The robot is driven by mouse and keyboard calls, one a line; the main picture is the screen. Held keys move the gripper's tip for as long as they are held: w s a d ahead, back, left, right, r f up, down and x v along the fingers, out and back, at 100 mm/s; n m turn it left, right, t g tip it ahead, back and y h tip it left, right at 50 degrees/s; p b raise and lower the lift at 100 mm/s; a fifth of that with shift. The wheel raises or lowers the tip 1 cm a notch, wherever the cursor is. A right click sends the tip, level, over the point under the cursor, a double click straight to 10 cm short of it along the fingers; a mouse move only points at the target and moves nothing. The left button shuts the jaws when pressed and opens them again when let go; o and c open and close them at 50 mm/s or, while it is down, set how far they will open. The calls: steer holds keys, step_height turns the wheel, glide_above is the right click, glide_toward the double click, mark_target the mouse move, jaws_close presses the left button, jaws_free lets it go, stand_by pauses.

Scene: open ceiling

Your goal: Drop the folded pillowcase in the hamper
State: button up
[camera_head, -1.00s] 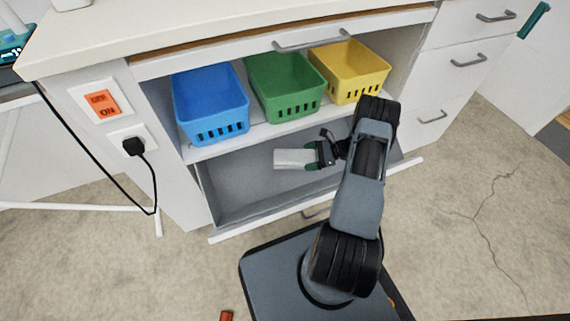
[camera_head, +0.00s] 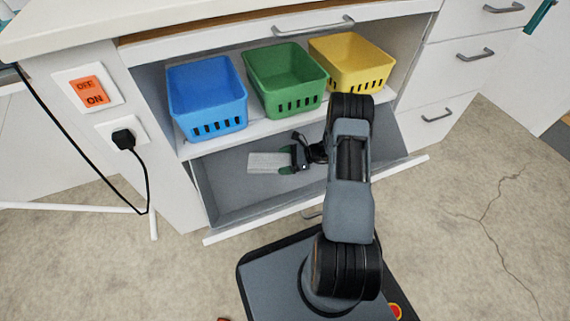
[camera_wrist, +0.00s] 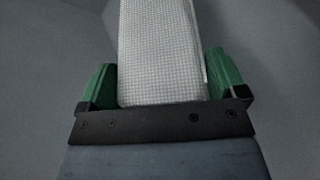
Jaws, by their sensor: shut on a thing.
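The folded pillowcase (camera_head: 266,163) is a flat, pale grey-white block. My gripper (camera_head: 287,160) has its green fingers shut on the right end of it. In the wrist view the woven pillowcase (camera_wrist: 160,45) sticks out straight ahead between the two green fingers of my gripper (camera_wrist: 162,88). The hamper appears to be the open grey pull-out bin (camera_head: 228,200) low in the cabinet. The pillowcase shows over its opening, in front of the grey interior. I cannot tell how high above the bin's floor it is.
Blue (camera_head: 208,100), green (camera_head: 287,82) and yellow (camera_head: 352,63) baskets stand on the shelf just above the bin. A black plug with a cord (camera_head: 124,138) is on the cabinet's left side. The concrete floor (camera_head: 470,230) at right is clear.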

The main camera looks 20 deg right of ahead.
steer(key=shift+f, duration=0.2)
steer(key=shift+f, duration=0.1)
steer(key=shift+f, duration=0.5)
steer(key=o, duration=0.7)
